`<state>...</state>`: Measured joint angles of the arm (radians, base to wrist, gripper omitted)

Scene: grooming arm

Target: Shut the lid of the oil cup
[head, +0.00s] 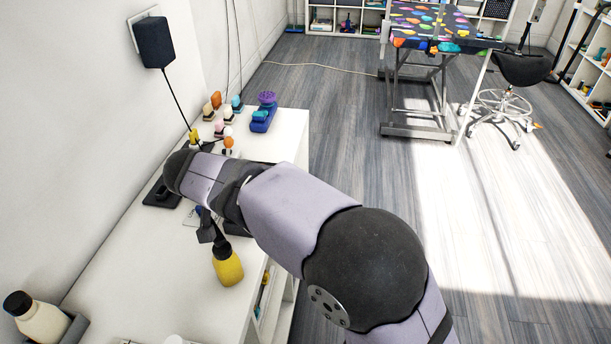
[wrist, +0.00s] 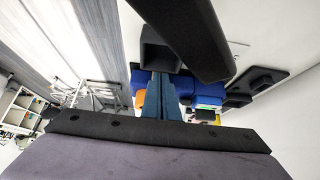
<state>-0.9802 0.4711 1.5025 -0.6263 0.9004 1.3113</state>
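My arm reaches across the white counter (head: 150,270) in the head view and hides part of it. My gripper's dark end (head: 207,228) hangs below the wrist, close to the dark top of a yellow bottle (head: 228,268); I cannot tell if they touch. In the wrist view, narrow blue-grey strips near the middle look like my gripper (wrist: 168,95), but the opening between its fingertips is not clear. I cannot pick out the oil cup or its lid with certainty.
A cream bottle with a black cap (head: 38,318) leans in a dark holder at the lower left. Several small colourful brushes and a blue and purple brush (head: 264,112) stand at the counter's far end. The front counter is mostly bare.

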